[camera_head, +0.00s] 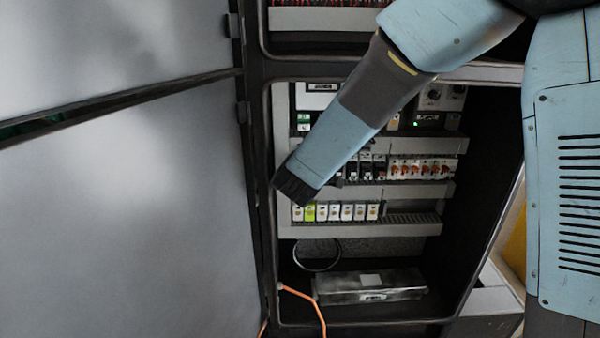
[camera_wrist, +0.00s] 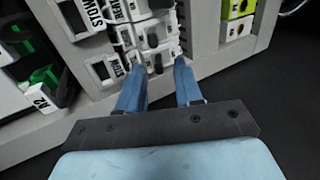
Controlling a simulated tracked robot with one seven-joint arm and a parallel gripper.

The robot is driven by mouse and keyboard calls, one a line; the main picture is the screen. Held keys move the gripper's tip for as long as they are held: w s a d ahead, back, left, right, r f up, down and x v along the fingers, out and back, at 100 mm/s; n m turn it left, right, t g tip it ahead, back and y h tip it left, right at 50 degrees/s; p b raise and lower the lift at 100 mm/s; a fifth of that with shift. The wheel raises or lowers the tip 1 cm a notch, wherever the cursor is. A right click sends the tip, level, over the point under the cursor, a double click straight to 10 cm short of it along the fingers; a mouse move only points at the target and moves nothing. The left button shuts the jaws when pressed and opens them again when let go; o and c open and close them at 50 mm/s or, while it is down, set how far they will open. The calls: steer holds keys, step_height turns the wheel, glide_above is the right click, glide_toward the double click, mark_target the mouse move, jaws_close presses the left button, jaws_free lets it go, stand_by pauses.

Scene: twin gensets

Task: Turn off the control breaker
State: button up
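In the wrist view my gripper (camera_wrist: 160,68) has its two blue fingers apart, with a gap between the tips. The tips are close to white breakers (camera_wrist: 153,38) with small dark toggles. The lowest of these shows between the fingertips; I cannot tell whether they touch it. Part of a label beside them reads "STOW". No label reading "control" is legible, so I cannot tell which is the control breaker. In the head view my arm reaches across the open cabinet, hiding the left part of the middle breaker row (camera_head: 420,169). My fingers are hidden there.
The cabinet door (camera_head: 120,200) stands open at the left. A lower row of white and yellow-green terminals (camera_head: 340,212), a metal box (camera_head: 370,287) and an orange cable (camera_head: 312,300) lie below. Grey ducts (camera_head: 400,230) run between rows. In the wrist view, a yellow-green block (camera_wrist: 235,8) is at the right.

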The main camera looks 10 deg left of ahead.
steer(key=shift+w+a+f, duration=0.1)
steer(key=shift+w+f, duration=0.1)
steer(key=shift+w, duration=0.2)
jaws_close()
